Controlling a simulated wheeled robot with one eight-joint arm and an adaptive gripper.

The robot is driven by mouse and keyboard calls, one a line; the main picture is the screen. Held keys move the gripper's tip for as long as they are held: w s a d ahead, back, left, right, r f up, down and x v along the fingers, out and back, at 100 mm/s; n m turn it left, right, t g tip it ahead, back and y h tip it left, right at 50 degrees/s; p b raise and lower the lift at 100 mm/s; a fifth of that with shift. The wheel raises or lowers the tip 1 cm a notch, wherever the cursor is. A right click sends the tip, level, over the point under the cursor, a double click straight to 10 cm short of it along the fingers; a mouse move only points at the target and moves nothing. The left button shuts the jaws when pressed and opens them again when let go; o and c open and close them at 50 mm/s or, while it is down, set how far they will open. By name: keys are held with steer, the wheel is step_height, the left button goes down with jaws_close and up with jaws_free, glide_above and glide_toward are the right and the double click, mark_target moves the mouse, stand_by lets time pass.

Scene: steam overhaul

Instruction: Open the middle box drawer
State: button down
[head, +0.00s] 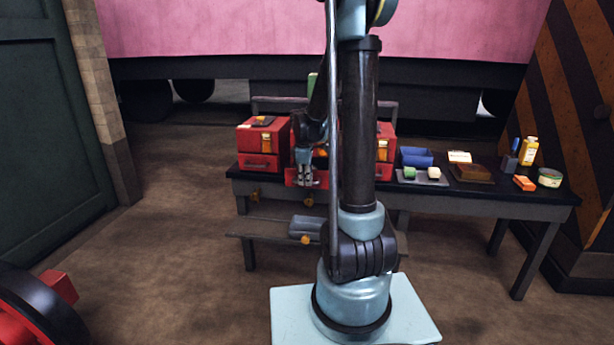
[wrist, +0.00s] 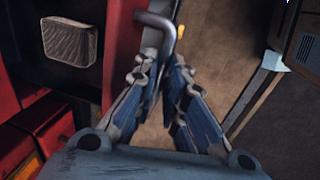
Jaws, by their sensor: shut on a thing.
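The middle red box (head: 320,160) stands on the dark bench, mostly hidden behind my arm. Its drawer (head: 291,179) sticks out toward me past the bench edge, so it stands open. In the wrist view the open red drawer (wrist: 117,50) shows a pale grey block (wrist: 70,41) inside. The drawer's grey bar handle (wrist: 157,21) reaches between my fingertips. My gripper (wrist: 163,68) is shut on this handle. In the head view my gripper (head: 305,181) is at the drawer's front.
A left red box (head: 262,143) and a right red box (head: 385,143) flank the middle one. A blue bin (head: 415,156), a tray and bottles stand on the right of the bench (head: 520,195). A lower step (head: 265,228) lies in front.

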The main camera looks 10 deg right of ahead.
steer(key=shift+s+a, duration=0.1)
steer(key=shift+s, duration=0.05)
steer(key=c, duration=1.7)
jaws_free()
steer(key=shift+o, duration=0.2)
steer(key=shift+r, duration=0.1)
step_height(320, 180, up, 12)
steer(key=s, duration=0.2)
steer(key=shift+a+f, duration=0.25)
steer(key=shift+a, duration=0.05)
steer(key=s+d+f+m, duration=0.15)
steer(key=s+m, duration=0.25)
steer(key=s, duration=0.4)
steer(key=s+d+r+m, duration=0.1)
steer(key=s+d+m, duration=0.15)
steer(key=s, duration=0.65)
steer(key=s+d+f+m, duration=0.1)
steer(key=s+f+m, duration=0.7)
steer(key=s, duration=0.5)
steer(key=shift+s+f+y, duration=0.3)
steer(key=shift+s+f, duration=0.05)
